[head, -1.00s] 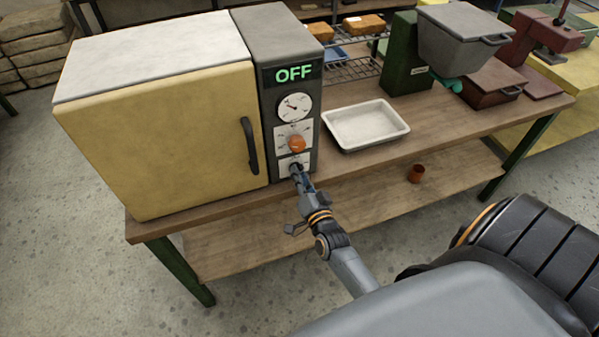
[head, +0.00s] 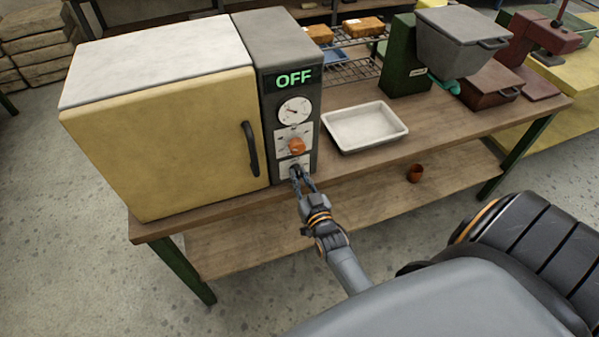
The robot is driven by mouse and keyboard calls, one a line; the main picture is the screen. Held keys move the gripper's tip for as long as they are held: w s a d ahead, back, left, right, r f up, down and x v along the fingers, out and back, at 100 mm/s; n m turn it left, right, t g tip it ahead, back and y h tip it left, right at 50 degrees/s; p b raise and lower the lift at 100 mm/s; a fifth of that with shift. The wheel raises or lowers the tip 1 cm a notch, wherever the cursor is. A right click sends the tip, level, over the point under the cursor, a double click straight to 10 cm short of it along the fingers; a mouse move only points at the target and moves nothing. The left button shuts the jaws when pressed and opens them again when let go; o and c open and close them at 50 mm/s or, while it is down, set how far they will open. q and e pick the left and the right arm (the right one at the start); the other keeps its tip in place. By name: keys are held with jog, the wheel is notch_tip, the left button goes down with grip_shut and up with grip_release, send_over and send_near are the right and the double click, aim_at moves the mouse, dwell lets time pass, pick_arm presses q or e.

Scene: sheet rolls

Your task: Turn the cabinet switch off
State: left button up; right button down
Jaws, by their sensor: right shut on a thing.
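The yellow cabinet (head: 175,140) stands on the workbench at the left, its door closed, with a dark vertical handle (head: 250,148). A grey control panel (head: 268,115) is joined to its right side. Its display (head: 293,78) reads OFF in green. Below are a round dial (head: 294,110), an orange knob (head: 297,146) and, at the bottom, a switch plate (head: 286,168). My right gripper (head: 299,178) is at that plate, shut on the small switch, which its fingers mostly hide. My left gripper is not in view.
A white tray (head: 366,126) lies on the workbench (head: 440,132) right of the panel. A green machine with a grey hopper (head: 455,42) stands further right. Floor is free in front.

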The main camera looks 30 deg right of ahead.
dwell(0.5)
jog(key=c, duration=1.3)
grip_release()
jog(key=shift+s, duration=0.1)
jog(key=v, duration=1.2)
jog(key=shift+f, duration=0.1)
